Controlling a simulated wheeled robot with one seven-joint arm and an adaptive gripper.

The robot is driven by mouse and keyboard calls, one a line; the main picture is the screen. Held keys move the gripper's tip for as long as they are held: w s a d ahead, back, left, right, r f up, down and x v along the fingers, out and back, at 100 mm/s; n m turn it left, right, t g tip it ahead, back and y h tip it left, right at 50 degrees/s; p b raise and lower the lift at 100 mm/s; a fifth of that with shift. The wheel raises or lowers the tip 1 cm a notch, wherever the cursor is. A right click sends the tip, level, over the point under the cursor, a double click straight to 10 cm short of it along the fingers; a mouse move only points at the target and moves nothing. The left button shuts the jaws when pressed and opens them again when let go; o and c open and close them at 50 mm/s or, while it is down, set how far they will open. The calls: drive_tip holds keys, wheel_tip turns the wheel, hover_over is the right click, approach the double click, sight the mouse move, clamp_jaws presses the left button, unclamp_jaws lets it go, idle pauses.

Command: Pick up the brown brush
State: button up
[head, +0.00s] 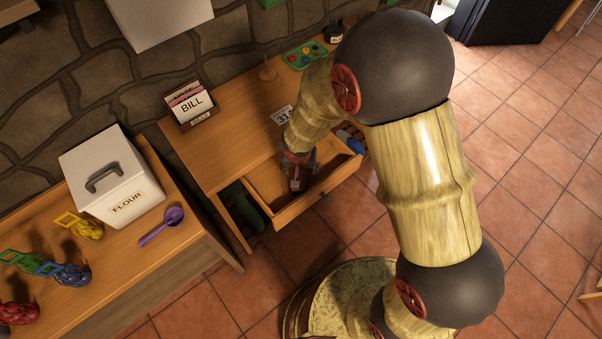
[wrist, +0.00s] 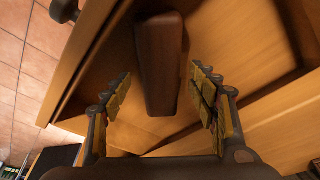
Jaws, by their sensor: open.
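The brown brush (wrist: 160,60) shows in the wrist view as a long dark brown block inside an open wooden drawer (head: 318,198). My gripper (wrist: 160,78) is open, one padded finger on each side of the brush. Gaps show between the brush and both fingers, and nothing is held. In the head view my gripper (head: 298,160) reaches down into the drawer, and my arm and gripper hide much of what lies there. I cannot tell how high the fingers are above the drawer floor.
The drawer's walls are close around my gripper. A flour box (head: 112,178) and purple scoop (head: 163,225) are on the left counter. Tiled floor is open at right.

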sight(301, 169)
drive_tip(key=shift+x, duration=0.85)
drive_tip(key=c, duration=1.5)
drive_tip(key=shift+o, duration=0.2)
drive_tip(key=shift+r, duration=0.15)
wheel_tip(301, 169, up, 18)
drive_tip(key=p, duration=0.6)
drive_tip(key=o, duration=0.8)
drive_tip(key=c, duration=0.4)
